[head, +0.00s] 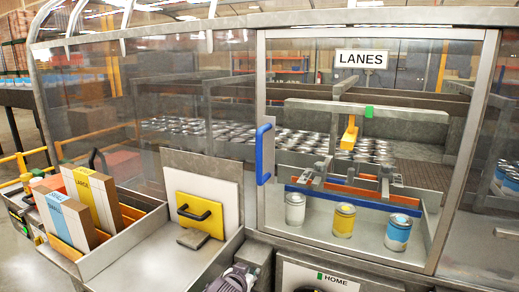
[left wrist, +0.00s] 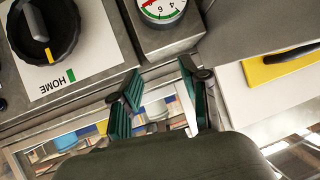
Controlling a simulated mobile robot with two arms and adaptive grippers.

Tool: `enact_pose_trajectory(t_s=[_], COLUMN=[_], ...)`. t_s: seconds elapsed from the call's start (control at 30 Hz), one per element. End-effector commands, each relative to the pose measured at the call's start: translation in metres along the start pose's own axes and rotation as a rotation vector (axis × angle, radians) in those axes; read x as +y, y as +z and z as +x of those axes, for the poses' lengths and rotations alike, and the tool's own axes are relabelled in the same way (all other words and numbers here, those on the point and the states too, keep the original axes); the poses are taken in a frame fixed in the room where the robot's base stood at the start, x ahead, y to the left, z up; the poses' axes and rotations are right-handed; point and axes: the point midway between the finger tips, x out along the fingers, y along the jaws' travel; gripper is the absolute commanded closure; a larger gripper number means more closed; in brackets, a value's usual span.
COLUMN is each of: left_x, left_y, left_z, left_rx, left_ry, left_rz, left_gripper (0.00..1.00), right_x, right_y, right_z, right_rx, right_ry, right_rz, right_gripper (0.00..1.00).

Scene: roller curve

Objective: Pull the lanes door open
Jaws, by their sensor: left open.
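The lanes door (head: 361,58) is a clear pane in a grey metal frame, labelled LANES, and looks closed. Its blue upright handle (head: 265,153) is on the door's left side. My left gripper (head: 236,276) is at the bottom edge of the head view, below and left of the handle and apart from it. In the left wrist view my left gripper (left wrist: 158,98) has its two green-padded fingers spread, with nothing held between them. I cannot make out the handle there. My right gripper is not in view.
Three cans, white (head: 295,208), yellow (head: 343,220) and blue (head: 397,232), stand behind the door. A yellow panel with a black handle (head: 200,214) and a bin of boxes (head: 122,246) are at left. A HOME knob (left wrist: 42,30) and gauge (left wrist: 160,8) sit near my left gripper.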

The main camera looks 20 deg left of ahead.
Motion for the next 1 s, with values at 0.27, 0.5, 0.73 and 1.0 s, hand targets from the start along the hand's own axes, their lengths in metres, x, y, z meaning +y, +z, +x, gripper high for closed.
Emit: enact_pose_trajectory(t_s=[0.27,0.5,0.73,1.0], left_x=[-0.021,-0.026,-0.028,-0.032], left_y=[-0.238,-0.289,-0.305,-0.334], left_z=[-0.135,-0.190,-0.166,-0.114], left_rx=[0.387,0.499,0.497,0.497], left_ry=[-0.036,-0.039,-0.041,-0.040], left_rz=[-0.091,-0.124,-0.125,-0.125], left_gripper=[0.55,0.55,0.55,0.55], right_x=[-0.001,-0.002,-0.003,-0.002], right_y=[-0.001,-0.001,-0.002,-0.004], right_z=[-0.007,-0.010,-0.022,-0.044], right_rx=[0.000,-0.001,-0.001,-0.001], right_ry=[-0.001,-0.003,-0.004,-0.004], right_rz=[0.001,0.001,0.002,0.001], right_gripper=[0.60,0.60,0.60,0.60])
